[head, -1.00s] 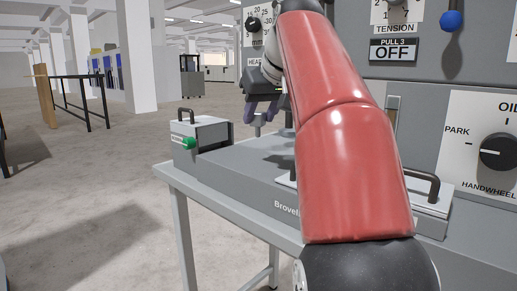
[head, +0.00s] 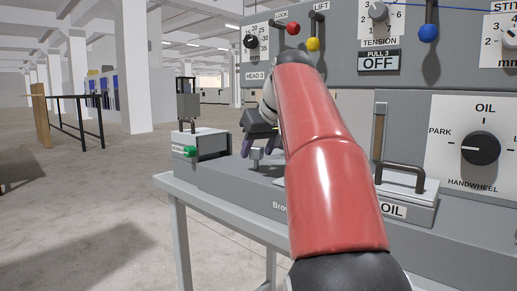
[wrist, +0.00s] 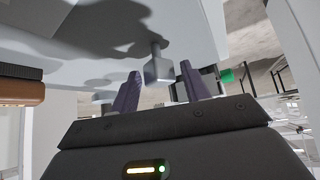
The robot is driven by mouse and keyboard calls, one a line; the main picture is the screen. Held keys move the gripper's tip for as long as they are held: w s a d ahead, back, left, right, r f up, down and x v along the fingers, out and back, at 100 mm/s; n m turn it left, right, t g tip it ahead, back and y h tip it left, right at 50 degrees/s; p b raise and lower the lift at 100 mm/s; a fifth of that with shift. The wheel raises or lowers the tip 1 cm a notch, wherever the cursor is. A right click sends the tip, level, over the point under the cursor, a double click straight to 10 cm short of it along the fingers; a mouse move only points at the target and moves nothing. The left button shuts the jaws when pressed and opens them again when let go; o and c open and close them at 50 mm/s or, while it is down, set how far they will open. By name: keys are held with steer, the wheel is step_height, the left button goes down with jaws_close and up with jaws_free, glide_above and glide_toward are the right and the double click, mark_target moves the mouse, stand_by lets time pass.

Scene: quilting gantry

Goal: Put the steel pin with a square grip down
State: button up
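The steel pin with a square grip (head: 256,154) is upright over the grey machine bed, its square grip at the top and its thin shaft below. In the wrist view, which shows the bed upside down, the pin's square grip (wrist: 158,70) is between my two purple fingertips, with a small gap on each side. Its shaft reaches toward the shadowed bed surface (wrist: 80,38); whether it sits in a hole is hard to tell. My gripper (head: 258,146) is open around the grip, low over the bed. My red arm hides part of the bed.
A grey box with a green knob (head: 189,151) stands at the bed's left end. A handled plate (head: 400,182) lies right of my arm. The control panel (head: 350,75) with levers and dials rises behind. Open floor lies to the left.

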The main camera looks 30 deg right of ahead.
steer(key=shift+o, duration=1.1)
steer(key=shift+r, duration=0.2)
steer(key=p+v, duration=0.3)
steer(key=v, duration=0.9)
steer(key=shift+f, duration=0.15)
